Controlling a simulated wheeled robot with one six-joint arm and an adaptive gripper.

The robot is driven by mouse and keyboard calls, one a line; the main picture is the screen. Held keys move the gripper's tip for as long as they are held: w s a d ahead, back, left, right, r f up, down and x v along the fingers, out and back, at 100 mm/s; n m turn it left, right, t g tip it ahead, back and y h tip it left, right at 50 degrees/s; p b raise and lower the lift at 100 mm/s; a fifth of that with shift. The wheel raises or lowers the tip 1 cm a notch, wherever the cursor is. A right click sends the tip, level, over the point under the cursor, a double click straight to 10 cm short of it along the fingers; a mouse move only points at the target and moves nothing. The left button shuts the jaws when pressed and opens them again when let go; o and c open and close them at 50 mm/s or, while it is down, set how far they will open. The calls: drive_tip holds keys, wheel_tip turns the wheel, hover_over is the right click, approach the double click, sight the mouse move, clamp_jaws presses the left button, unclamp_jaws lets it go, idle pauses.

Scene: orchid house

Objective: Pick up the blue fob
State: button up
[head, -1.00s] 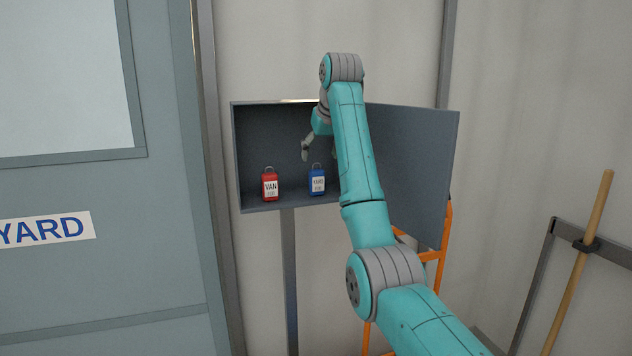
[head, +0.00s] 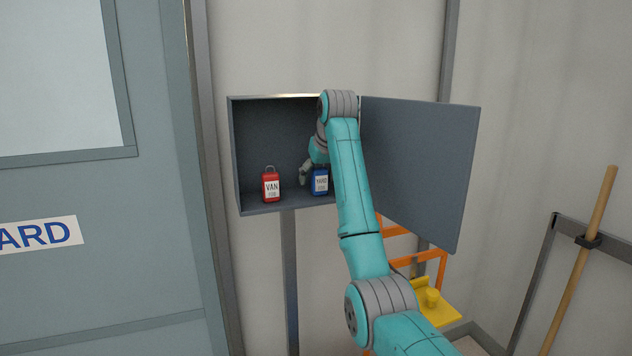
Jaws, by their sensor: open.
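The blue fob (head: 320,183) has a white label reading YARD and stands on the floor of the open grey wall cabinet (head: 276,208). Its top is partly hidden by my gripper. A red fob (head: 271,186) labelled VAN stands to its left, apart from it. My gripper (head: 309,178) is inside the cabinet, open, pointing down at the blue fob's upper part. One finger shows at the blue fob's upper left; the other finger is hidden behind my arm. I cannot tell whether the fingers touch the fob.
The cabinet door (head: 420,165) hangs open to the right, beside my arm. A grey-green door (head: 80,280) stands at the left. An orange frame (head: 432,257) with a yellow platform (head: 441,313) is below right. A wooden pole (head: 583,260) leans at far right.

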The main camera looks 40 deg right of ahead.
drive_tip(key=c, duration=1.2)
drive_tip(key=shift+c, duration=0.3)
drive_tip(key=shift+r, duration=0.2)
